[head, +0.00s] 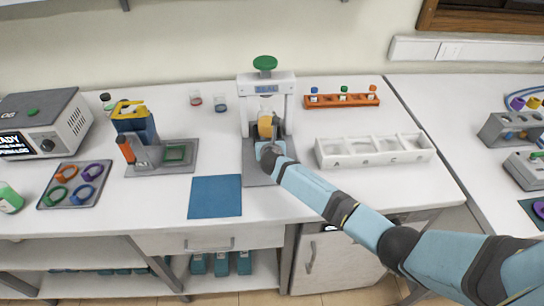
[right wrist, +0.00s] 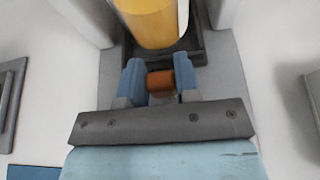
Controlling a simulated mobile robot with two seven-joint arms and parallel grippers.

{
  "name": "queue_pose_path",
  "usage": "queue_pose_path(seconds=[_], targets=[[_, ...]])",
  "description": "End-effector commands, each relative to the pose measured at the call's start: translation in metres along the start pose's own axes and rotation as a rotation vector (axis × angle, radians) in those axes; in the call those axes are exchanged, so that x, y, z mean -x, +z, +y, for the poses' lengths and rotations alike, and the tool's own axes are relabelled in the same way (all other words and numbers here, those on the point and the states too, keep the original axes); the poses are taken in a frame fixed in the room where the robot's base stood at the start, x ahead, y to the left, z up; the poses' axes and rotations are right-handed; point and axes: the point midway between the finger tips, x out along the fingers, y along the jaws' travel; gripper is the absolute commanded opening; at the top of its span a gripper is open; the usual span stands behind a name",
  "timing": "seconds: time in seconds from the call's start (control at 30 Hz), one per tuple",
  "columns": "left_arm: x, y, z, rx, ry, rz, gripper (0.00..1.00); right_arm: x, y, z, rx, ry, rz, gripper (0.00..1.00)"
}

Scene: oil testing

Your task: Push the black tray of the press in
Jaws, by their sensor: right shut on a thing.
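The press (head: 266,84) stands at the back of the table, with a white frame and a green knob on top. In the right wrist view the black tray (right wrist: 200,54) lies between the press's posts, with a yellow cylinder (right wrist: 155,22) on it. The cylinder also shows under the press in the head view (head: 265,126). My right gripper (right wrist: 160,80) is at the tray's front, shut on the orange-brown handle (right wrist: 160,84). In the head view my right gripper (head: 268,146) covers the tray's front. My left gripper is not in view.
A grey base plate (head: 256,175) lies under the press. A blue mat (head: 215,197) lies to the left, and a white compartment tray (head: 377,160) stands to the right. An orange rack (head: 325,101) is at the back right. Two small beakers (head: 220,103) stand left of the press.

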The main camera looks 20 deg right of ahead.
Motion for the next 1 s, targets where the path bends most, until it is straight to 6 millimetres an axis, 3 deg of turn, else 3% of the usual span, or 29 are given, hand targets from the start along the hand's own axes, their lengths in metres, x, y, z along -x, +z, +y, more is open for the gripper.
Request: queue_pose_path(seconds=[0.23,0.7,0.73,0.8,0.83,1.0], targets=[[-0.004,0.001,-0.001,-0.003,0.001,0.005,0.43,-0.024,0.010,-0.001,0.000,-0.002,-0.001,0.00],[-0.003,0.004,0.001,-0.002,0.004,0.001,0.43,-0.028,0.015,-0.001,0.000,-0.002,-0.004,0.00],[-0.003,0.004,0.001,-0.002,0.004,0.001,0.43,-0.028,0.015,-0.001,0.000,-0.002,-0.004,0.34],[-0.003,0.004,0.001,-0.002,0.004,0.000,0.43,-0.028,0.015,-0.001,-0.001,-0.002,-0.004,0.50],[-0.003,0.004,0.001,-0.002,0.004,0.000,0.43,-0.028,0.014,-0.001,-0.001,-0.002,-0.004,0.55],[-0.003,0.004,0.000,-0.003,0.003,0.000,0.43,-0.028,0.012,-0.001,0.000,-0.001,-0.001,0.55]])
